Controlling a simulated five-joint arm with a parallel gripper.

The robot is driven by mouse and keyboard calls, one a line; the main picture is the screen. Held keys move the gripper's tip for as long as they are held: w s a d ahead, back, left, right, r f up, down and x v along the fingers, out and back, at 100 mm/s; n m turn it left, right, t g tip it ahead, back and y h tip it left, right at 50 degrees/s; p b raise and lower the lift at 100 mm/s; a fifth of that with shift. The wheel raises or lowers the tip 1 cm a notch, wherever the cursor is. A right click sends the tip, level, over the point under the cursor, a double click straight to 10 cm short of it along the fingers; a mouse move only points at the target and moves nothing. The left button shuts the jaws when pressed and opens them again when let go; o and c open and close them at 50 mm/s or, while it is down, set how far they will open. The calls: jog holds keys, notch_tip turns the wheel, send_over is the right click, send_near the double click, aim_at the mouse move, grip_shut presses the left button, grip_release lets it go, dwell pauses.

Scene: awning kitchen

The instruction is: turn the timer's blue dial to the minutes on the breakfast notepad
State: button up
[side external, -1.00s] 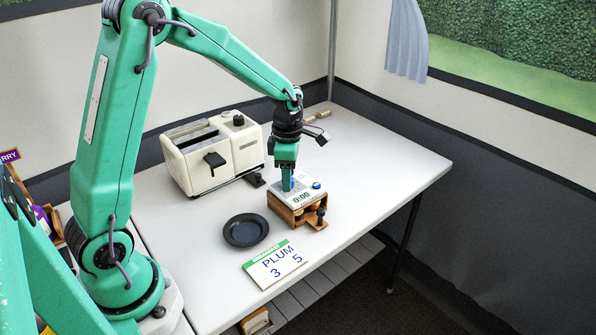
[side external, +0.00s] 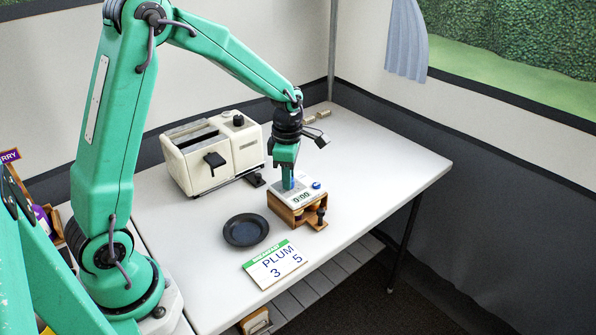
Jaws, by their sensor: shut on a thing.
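The timer (side external: 302,197) has a pale sloped top on a wooden stand, and its display reads 0:00. My gripper (side external: 288,187) points down at the left part of that top and is shut on a part of the timer; its fingers hide most of what they hold. A small round blue knob (side external: 317,185) shows at the right of the top, apart from my fingers. The breakfast notepad (side external: 275,264) lies in front of the timer, a white card with a green header. It reads PLUM, with 3 and 5 below.
A cream toaster (side external: 211,153) with a dark lever stands behind and left of the timer. A dark plate (side external: 246,230) lies to the timer's left. A small wooden piece (side external: 318,219) with a dark peg stands at the timer's front. The table's right side is clear.

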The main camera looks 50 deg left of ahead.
jog(key=m, duration=1.1)
jog(key=shift+m, duration=0.3)
jog(key=m, duration=0.4)
jog(key=shift+m, duration=0.3)
jog(key=m, duration=0.6)
jog(key=shift+r, duration=0.1)
jog(key=m, duration=0.7)
jog(key=o, duration=1)
